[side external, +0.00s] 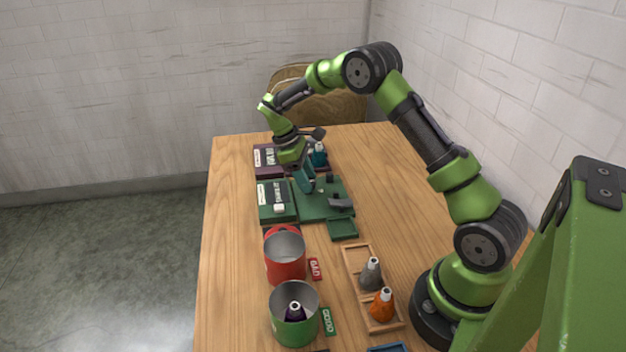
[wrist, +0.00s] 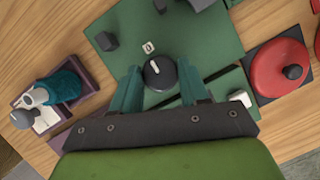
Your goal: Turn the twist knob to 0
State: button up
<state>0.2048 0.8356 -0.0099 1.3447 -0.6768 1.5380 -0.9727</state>
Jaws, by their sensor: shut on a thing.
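The twist knob (wrist: 158,73) is black and round, with a white pointer mark, on a green board (wrist: 205,45) in the wrist view. A white tile with a 0 (wrist: 149,47) lies just above it, and the pointer leans up and left, roughly toward that tile. My gripper (wrist: 158,68) has its teal fingers on either side of the knob, shut on it. In the side view my gripper (side external: 307,188) points down at the green board (side external: 310,208); the knob is hard to make out there.
Dark grey blocks (wrist: 107,41) stand on the board near the knob.

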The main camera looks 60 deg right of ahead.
jog(key=o, duration=1)
jog(key=shift+r, duration=0.1)
jog(key=v, duration=1.6)
jog(key=shift+w+a+r, duration=0.1)
jog(key=shift+r, duration=0.25)
